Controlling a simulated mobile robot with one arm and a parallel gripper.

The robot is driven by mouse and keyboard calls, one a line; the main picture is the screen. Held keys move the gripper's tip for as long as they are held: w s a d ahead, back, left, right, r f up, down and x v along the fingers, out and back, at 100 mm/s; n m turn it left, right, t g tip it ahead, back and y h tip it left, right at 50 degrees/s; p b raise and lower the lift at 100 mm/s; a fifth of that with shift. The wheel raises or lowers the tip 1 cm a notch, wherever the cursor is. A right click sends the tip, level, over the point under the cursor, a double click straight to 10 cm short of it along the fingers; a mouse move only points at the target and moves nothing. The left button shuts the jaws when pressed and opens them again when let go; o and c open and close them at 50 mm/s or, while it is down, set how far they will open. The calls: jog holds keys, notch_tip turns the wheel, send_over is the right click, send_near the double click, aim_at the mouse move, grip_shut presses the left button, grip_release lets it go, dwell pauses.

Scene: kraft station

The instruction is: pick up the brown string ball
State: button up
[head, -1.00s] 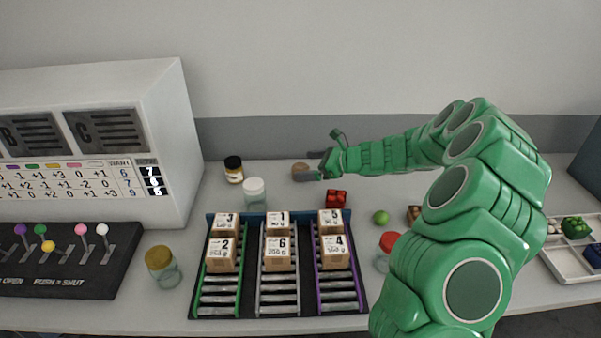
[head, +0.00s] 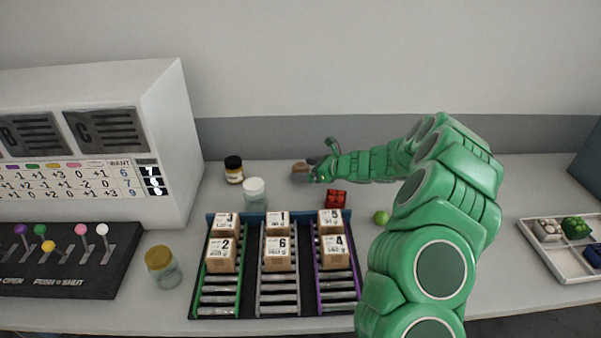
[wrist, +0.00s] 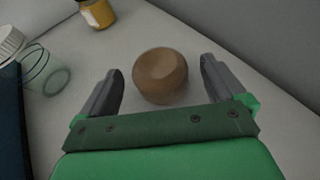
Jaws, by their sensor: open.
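The brown string ball (wrist: 160,76) lies on the white table in the wrist view, centred between my two fingers and slightly beyond their tips. In the head view the brown ball (head: 299,171) sits at the back of the table, its right side partly hidden by my fingers. My gripper (wrist: 161,80) is open, with a clear gap between each finger and the ball. In the head view my gripper (head: 314,172) reaches in from the right, low over the table.
A dark-lidded jar (head: 234,170) and a white-lidded jar (head: 254,192) stand left of the ball. A red block (head: 335,199) and a green ball (head: 381,217) lie to the right. A rack (head: 207,312) of numbered boxes is in front. A wall runs behind.

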jog(key=x, duration=0.2)
jog(key=shift+w+a+f, duration=0.1)
jog(key=shift+a, duration=0.15)
jog(key=c, duration=1.1)
jog(key=shift+o, duration=0.2)
